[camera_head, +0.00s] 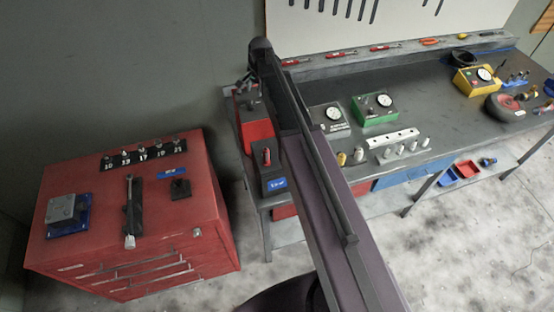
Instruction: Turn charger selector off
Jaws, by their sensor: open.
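No part can be clearly read as the charger selector. Candidate boxes stand on the workbench: a green box (376,109) with a round dial and small knobs, a grey box (329,119) with a dial, partly behind my arm, and a yellow box (472,84) with a dial at the right. A red box (257,134) stands at the bench's left end. My arm crosses the middle of the picture. My gripper (244,84) is at its far end above the red box, small, dark and partly hidden. It is open and no object shows in it.
A dark box (273,180) with a red lever and blue label stands at the workbench (420,88) corner. A red tool cabinet (85,240) at left carries a wrench (131,205) and sockets. Sockets and a white rail (392,138) lie near the bench's front. The floor at right is clear.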

